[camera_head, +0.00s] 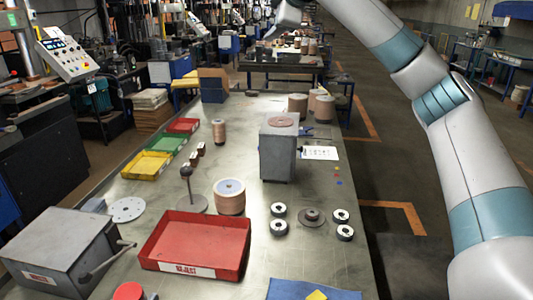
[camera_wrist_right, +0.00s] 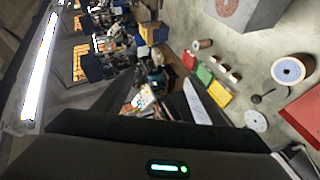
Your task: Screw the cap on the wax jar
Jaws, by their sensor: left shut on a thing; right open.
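A round red-topped thing (camera_head: 130,291) shows at the bottom edge of the head view, cut off by the frame. I cannot tell whether it is the wax jar or its cap. A small dark tip beside it looks like part of my left gripper (camera_head: 150,296), shut on it; the rest is out of frame. My right arm reaches up and away over the right side. My right gripper (camera_wrist_right: 160,140) shows only partly in the right wrist view, open and empty, high above the bench. No other jar or cap can be made out for certain.
On the bench (camera_head: 300,262) stand a red tray (camera_head: 194,246), a grey box with a lever (camera_head: 62,250), a copper-coloured spool (camera_head: 229,200), a grey block (camera_head: 278,150) and several small dark rings. A blue cloth (camera_head: 300,290) lies at the front. Coloured bins line the left edge.

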